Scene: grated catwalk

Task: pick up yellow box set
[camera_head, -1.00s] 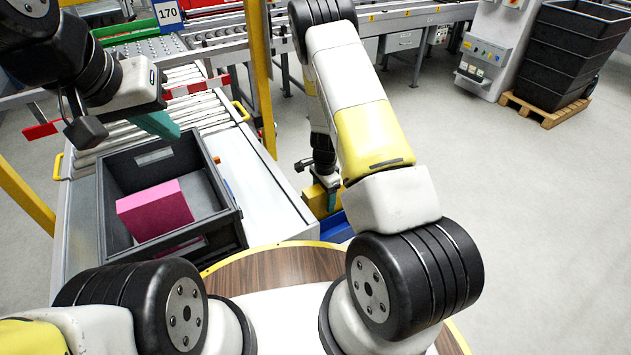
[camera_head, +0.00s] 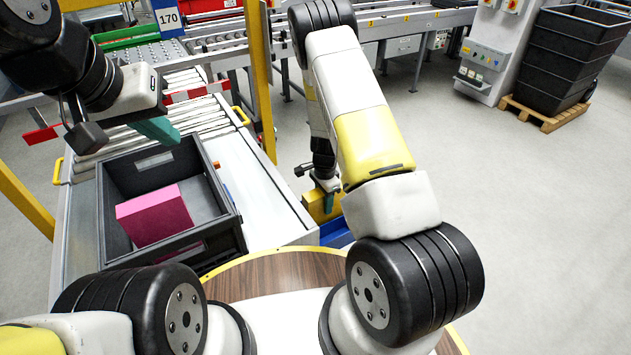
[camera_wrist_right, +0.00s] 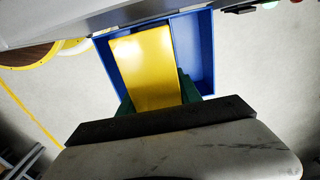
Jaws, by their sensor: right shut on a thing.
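The yellow box (camera_head: 316,204) is held by my right gripper (camera_head: 328,184) beside the table's right edge. In the right wrist view the yellow box (camera_wrist_right: 144,68) lies between the green fingers of my right gripper (camera_wrist_right: 152,100). The blue bin (camera_head: 336,234) is below it, partly hidden by the box and my arm. In the wrist view the bin (camera_wrist_right: 198,50) shows around the box; I cannot tell whether they touch. My left gripper (camera_head: 157,130) is over the far side of the black crate. Its teal finger shows, but its opening is unclear.
A black crate (camera_head: 228,202) holding a pink box (camera_head: 155,214) stands on the white table (camera_head: 262,195). A yellow post (camera_head: 261,80) rises close to the left of my right arm. Roller conveyors (camera_head: 205,118) lie behind. The grey floor at the right is open.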

